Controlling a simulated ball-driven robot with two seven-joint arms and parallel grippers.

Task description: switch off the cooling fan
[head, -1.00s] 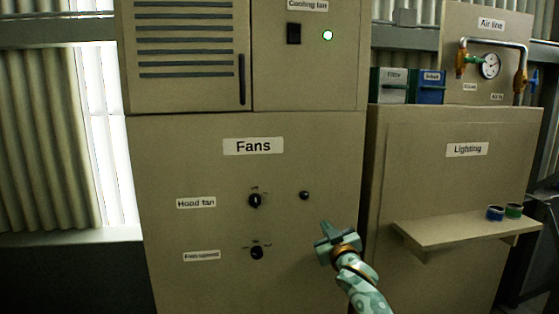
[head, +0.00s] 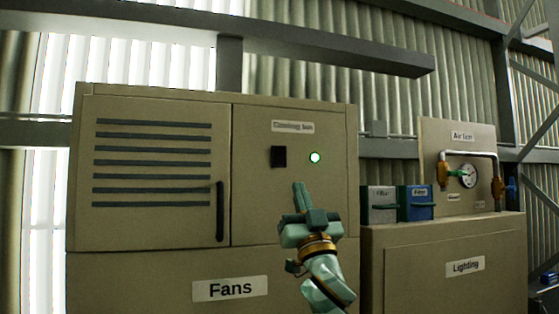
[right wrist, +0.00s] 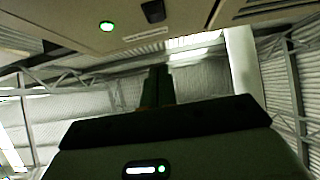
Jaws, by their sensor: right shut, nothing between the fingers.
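The cooling fan's black rocker switch (head: 278,157) sits on the upper cabinet panel under a "Cooling fan" label (head: 293,127). A round green lamp (head: 315,157) to its right is lit. In the right wrist view the switch (right wrist: 153,11) is at the top edge and the lit lamp (right wrist: 106,26) is left of it. My right gripper (head: 301,190) is shut and empty, fingers pointing up, just below and right of the switch in the head view, apart from it in the picture. Its fingers also show in the right wrist view (right wrist: 157,80). My left gripper is not in view.
A louvred door (head: 152,170) with a dark vertical handle (head: 220,211) is left of the switch panel. A grey box (head: 379,204) and a blue box (head: 416,202) stand to the right, before the air line gauge (head: 467,175). A beam (head: 330,52) crosses above.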

